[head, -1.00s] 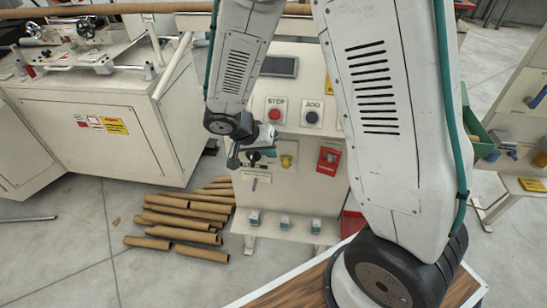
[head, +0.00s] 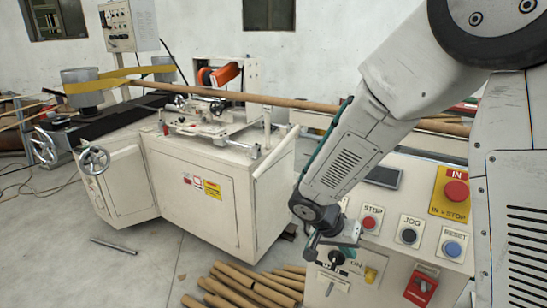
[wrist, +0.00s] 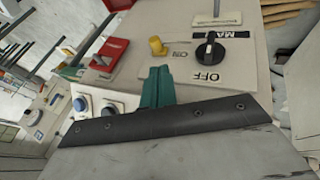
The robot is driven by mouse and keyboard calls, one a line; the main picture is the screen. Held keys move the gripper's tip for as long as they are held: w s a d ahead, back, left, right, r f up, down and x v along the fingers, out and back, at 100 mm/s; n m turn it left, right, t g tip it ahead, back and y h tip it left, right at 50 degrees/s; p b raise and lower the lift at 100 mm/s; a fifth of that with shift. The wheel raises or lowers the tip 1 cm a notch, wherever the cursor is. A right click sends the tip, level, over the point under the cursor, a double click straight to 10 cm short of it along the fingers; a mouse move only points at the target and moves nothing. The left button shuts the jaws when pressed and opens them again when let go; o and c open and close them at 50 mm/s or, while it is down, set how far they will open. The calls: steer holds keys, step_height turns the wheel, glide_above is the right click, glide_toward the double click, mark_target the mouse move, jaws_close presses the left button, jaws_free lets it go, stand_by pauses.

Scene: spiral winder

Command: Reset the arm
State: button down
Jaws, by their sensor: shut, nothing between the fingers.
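My gripper shows in the wrist view (wrist: 157,84) with its teal fingers together and nothing between them. It is in front of a pale control panel (wrist: 245,75), close to a yellow knob (wrist: 156,47) and a black rotary switch (wrist: 209,52) with an OFF label. In the head view my arm reaches down to the panel, and the gripper (head: 352,238) is small and partly hidden by the wrist, just above the black switch (head: 337,257). I cannot tell whether it touches anything.
The panel carries a red STOP button (head: 370,222), a black JOG button (head: 408,236), a blue RESET button (head: 452,248) and a red switch box (head: 421,286). The winding machine (head: 210,185) stands left. Cardboard tubes (head: 250,288) lie on the floor. Open floor is at lower left.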

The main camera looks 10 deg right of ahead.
steer(key=s+d+r+n+t+y, duration=0.1)
steer(key=s+r+n+y, duration=0.5)
steer(key=s+r, duration=1.3)
steer(key=shift+s+d+r+n, duration=0.25)
steer(key=shift+s+d+n, duration=0.45)
steer(key=shift+s, duration=0.85)
steer(key=shift+a, duration=0.15)
